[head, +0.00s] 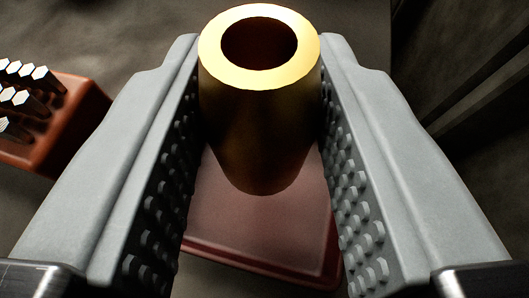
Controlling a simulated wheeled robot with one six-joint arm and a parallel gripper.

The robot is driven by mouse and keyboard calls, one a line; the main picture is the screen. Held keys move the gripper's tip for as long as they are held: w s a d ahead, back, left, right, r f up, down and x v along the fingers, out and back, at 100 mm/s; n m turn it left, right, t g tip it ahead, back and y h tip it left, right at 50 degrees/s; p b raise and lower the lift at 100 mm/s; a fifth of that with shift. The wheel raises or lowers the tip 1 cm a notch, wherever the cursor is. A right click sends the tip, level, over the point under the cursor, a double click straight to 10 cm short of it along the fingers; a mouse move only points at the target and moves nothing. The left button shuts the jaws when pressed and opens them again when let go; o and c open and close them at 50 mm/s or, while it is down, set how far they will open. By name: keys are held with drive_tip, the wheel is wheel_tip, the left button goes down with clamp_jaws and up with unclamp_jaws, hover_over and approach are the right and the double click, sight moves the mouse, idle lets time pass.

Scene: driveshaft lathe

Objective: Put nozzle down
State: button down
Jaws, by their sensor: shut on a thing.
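The nozzle (262,130) is a brass-coloured hollow cylinder with a round open end facing me. My gripper (261,100) is shut on it, with the grey studded fingers pressed to its left and right sides. The nozzle is held near the fingertips. Below it in the picture lies a reddish flat tray or block (265,235), partly hidden by the nozzle and the fingers. I cannot tell whether the nozzle touches it.
A red-orange holder (75,120) with several silvery hexagonal-headed pieces (15,98) stands at the left edge. The grey surface (120,30) behind is bare. Dark edges or rails (475,95) run along the right side.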

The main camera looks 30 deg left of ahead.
sight(261, 190)
drive_tip(key=shift+f, duration=1.65)
drive_tip(key=c, duration=1.4)
unclamp_jaws()
drive_tip(key=shift+f, duration=0.15)
drive_tip(key=shift+r, duration=0.2)
drive_tip(key=v, duration=1.2)
drive_tip(key=shift+f, duration=0.1)
drive_tip(key=shift+a, duration=0.1)
